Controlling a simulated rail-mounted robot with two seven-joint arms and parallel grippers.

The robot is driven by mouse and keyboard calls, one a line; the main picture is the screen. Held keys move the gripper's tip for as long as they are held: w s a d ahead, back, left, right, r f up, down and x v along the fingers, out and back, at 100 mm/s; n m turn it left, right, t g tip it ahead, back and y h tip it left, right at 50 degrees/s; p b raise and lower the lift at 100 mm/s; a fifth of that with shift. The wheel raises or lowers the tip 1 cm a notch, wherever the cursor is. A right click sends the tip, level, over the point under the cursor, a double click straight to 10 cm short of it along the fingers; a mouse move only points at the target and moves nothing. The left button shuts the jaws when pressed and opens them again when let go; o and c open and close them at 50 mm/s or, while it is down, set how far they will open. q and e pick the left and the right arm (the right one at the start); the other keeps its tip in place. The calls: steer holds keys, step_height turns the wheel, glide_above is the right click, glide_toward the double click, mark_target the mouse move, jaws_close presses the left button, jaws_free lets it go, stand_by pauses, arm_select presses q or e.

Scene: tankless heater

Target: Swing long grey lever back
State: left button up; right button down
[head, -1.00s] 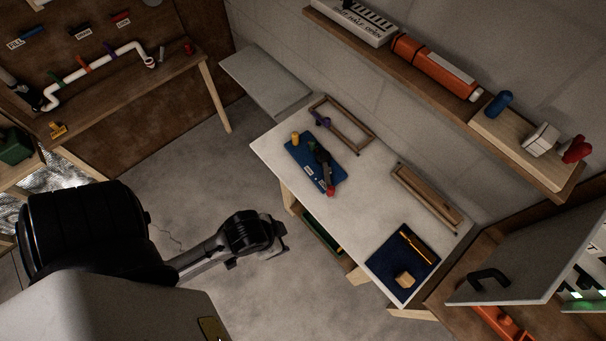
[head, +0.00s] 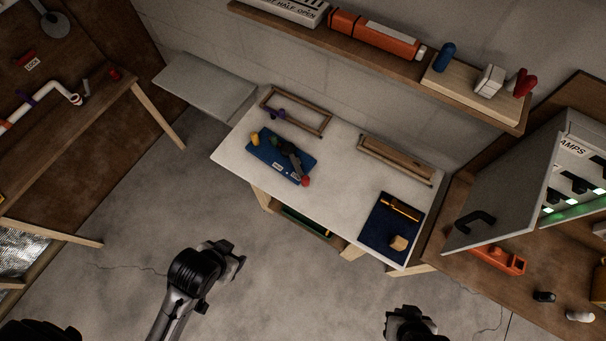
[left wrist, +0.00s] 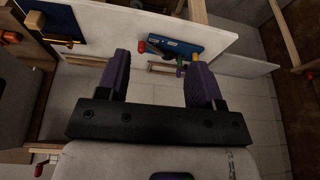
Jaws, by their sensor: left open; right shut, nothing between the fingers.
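The blue board (head: 265,158) lies on the white table (head: 330,180). A long dark grey lever (head: 291,157) lies across it, ending in a red knob (head: 305,181) near the board's front right corner. My left gripper (head: 237,258) is over the floor in front of the table, well apart from the lever. In the left wrist view its purple-padded fingers (left wrist: 158,80) are wide apart and empty, with the blue board (left wrist: 185,47) beyond them. My right gripper (head: 411,312) is at the bottom edge, shut and empty, partly cut off.
A yellow knob (head: 255,139) stands at the board's left. Wooden frames (head: 325,124) lie along the table's back. A navy mat (head: 378,232) holds small items at the right. A wall shelf (head: 440,90) hangs behind. An open cabinet door (head: 510,195) juts out at right.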

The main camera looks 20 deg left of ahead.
arm_select(q)
steer(key=w+a+f+m+t+y+b, duration=0.1)
steer(key=w+a+f+m+t+b, duration=0.15)
steer(key=w+f+b, duration=0.9)
steer(key=w+a+f+m+t+y+b, duration=0.1)
steer(key=w+a+f+t+y+b, duration=0.35)
steer(key=f+b, duration=1.1)
steer(key=n+t+h+b, duration=0.4)
steer(key=n+h+b, duration=0.75)
steer(key=n, duration=2.35)
glide_toward(300, 169)
steer(key=w+d+h+p, duration=0.1)
steer(key=d, duration=0.2)
steer(key=w+d+r+h+p, duration=0.1)
steer(key=w+d, duration=0.1)
steer(key=w+d+h+p, duration=0.1)
steer(key=w+d, duration=0.1)
steer(key=d, duration=0.1)
steer(key=shift+w+d+r+h, duration=0.15)
steer(key=shift+w+d+h, duration=0.05)
steer(key=shift+d+h, duration=0.15)
steer(key=shift+c, duration=0.3)
